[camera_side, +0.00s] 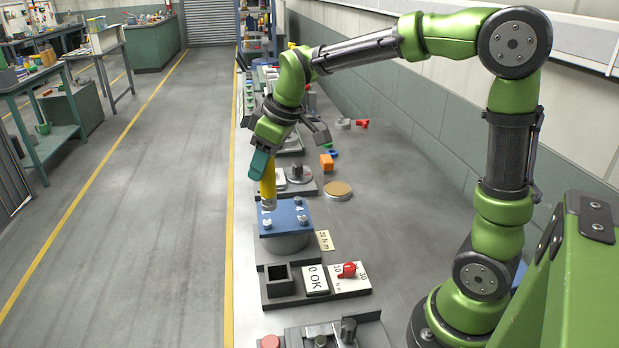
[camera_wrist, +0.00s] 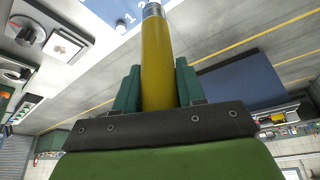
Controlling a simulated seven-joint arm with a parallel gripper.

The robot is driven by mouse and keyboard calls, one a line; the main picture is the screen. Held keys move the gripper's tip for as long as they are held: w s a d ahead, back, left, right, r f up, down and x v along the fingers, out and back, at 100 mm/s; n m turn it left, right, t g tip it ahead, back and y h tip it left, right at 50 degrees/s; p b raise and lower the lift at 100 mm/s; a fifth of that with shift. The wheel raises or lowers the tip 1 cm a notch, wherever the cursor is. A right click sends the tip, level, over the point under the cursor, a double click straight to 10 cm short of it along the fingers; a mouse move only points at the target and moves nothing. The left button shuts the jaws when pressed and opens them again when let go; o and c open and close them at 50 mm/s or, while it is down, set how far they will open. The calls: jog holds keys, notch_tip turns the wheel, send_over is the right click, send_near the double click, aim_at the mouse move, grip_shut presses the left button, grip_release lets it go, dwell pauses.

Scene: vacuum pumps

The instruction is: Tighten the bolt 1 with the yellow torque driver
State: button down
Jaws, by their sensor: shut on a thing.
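My gripper (camera_side: 262,164) is shut on the yellow torque driver (camera_side: 267,188), with its teal fingers around the driver's body. The driver points down, slightly tilted, over the far left corner of a blue plate (camera_side: 285,213) on a grey round pump body (camera_side: 286,243). Silver bolts show at the plate's corners. In the wrist view, the driver (camera_wrist: 156,62) sits between the two fingers (camera_wrist: 158,88), and its metal end reaches the plate (camera_wrist: 117,14) at the top edge. A "1" is printed there. I cannot tell whether the tip touches a bolt.
A tag reading 20 N m (camera_side: 325,240) lies right of the pump. An orange block (camera_side: 326,163) and tan disc (camera_side: 338,190) lie behind right.

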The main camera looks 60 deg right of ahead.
jog(key=w+d+r+n, duration=0.1)
jog(key=w+d, duration=0.4)
jog(key=w, duration=0.1)
jog(key=shift+w+r, duration=0.2)
jog(key=shift+r, duration=0.1)
jog(key=shift+f, duration=2.05)
jog(key=shift+f, duration=0.2)
jog(key=shift+f, duration=0.35)
jog(key=shift+s+f, duration=0.1)
jog(key=shift+f, duration=1.15)
dwell(0.5)
